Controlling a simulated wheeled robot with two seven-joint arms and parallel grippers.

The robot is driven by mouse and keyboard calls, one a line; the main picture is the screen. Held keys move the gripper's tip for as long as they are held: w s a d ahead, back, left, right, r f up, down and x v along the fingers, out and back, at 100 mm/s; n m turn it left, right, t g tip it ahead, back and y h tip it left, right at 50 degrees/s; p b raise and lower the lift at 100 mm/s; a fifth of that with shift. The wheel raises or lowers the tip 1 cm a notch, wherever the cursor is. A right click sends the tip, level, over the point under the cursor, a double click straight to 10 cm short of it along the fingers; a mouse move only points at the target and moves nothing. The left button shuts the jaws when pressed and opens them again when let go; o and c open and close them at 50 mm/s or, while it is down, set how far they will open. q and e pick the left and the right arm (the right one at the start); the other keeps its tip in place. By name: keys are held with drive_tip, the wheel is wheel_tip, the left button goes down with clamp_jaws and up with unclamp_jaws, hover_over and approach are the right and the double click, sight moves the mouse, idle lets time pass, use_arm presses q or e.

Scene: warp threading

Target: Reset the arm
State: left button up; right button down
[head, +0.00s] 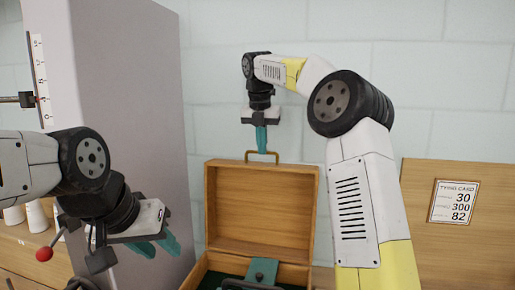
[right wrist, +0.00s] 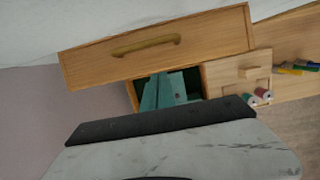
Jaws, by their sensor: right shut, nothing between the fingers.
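My right arm rises in the middle of the head view and bends over to the left. Its gripper (head: 260,140) points straight down with teal fingers together and nothing between them. It hangs in front of the pale wall, just above the handle (head: 262,155) of an open wooden box's lid (head: 260,212) as seen in the picture. My left gripper (head: 158,247) is low at the left, its teal fingers apart and empty. In the right wrist view the right gripper's fingers (right wrist: 165,92) show in front of the box, whose lid (right wrist: 200,40) stands open.
A tall grey cabinet (head: 125,100) stands at the left, close to my left arm. A red-knobbed lever (head: 44,254) and white cones (head: 37,215) are at lower left. A card (head: 453,202) hangs on a wooden panel at right. Thread spools (right wrist: 257,96) lie beside the box.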

drive_tip(key=s+r+m+t, duration=0.1)
drive_tip(key=s+r+m, duration=0.5)
drive_tip(key=s+r, duration=0.25)
drive_tip(key=s+d+f+m+t+y, duration=0.1)
drive_tip(key=s+d+f+m, duration=0.2)
drive_tip(key=s+f+m, duration=0.6)
drive_tip(key=s+d+f+m+t+y, duration=0.2)
drive_tip(key=s+f+m, duration=0.8)
drive_tip(key=s+m, duration=0.6)
drive_tip(key=shift+s+d+m, duration=0.3)
drive_tip(key=shift+d+m, duration=0.1)
drive_tip(key=shift+d, duration=0.05)
drive_tip(key=shift+d, duration=0.1)
idle(1.1)
